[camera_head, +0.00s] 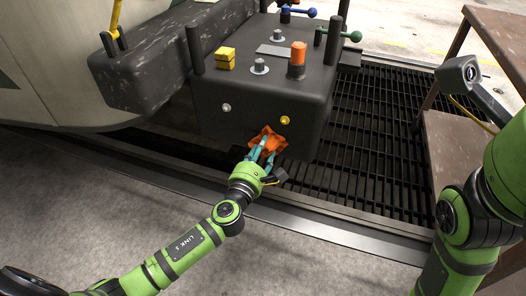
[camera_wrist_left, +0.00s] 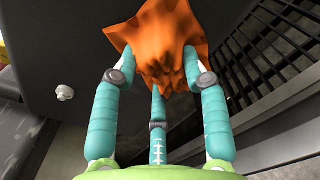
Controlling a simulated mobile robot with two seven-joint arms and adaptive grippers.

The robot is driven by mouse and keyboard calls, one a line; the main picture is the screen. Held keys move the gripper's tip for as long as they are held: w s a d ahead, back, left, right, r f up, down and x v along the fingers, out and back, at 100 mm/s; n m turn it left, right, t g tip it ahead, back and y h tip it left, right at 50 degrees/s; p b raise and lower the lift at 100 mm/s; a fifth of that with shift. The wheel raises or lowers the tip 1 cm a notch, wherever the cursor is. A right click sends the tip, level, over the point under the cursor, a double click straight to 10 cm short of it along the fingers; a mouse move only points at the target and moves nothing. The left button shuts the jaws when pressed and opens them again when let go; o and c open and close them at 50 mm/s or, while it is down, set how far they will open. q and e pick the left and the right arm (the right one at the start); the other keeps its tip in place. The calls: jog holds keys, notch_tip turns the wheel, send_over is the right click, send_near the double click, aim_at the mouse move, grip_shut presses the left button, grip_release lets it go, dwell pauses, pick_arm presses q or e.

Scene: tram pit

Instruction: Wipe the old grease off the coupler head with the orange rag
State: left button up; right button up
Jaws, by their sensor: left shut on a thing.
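The coupler head (camera_head: 262,95) is a large dark block in the upper middle of the head view, and its dark surface fills the upper left of the left wrist view (camera_wrist_left: 75,45). My left gripper (camera_head: 262,153) is shut on the orange rag (camera_head: 268,138), which is bunched between its teal fingers. The rag (camera_wrist_left: 160,40) shows large in the left wrist view. It is at the lower front face of the coupler head; I cannot tell whether it touches. Any grease behind the rag is hidden. My right arm is at the right edge, and its gripper is not clearly visible.
A yellow block (camera_head: 225,58), an orange-topped cylinder (camera_head: 297,60) and levers with blue and green knobs (camera_head: 355,36) are on top of the coupler head. A dark grating (camera_head: 375,125) lies to the right. A brown cart (camera_head: 445,140) stands at the right.

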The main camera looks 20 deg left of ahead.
pick_arm(q)
jog(key=shift+a, duration=1.95)
jog(key=shift+w+a, duration=0.2)
jog(key=shift+a, duration=1.85)
jog(key=shift+a+r, duration=0.1)
jog(key=shift+d+r+p, duration=0.1)
jog(key=shift+d+p, duration=1.1)
jog(key=shift+d, duration=1.85)
jog(key=shift+s+d, duration=0.15)
jog(key=shift+d, duration=1.25)
jog(key=shift+p, duration=0.3)
jog(key=s+p, duration=0.1)
jog(key=s, duration=0.3)
jog(key=shift+s+a, duration=0.1)
jog(key=shift+a, duration=0.1)
jog(key=shift+s, duration=0.95)
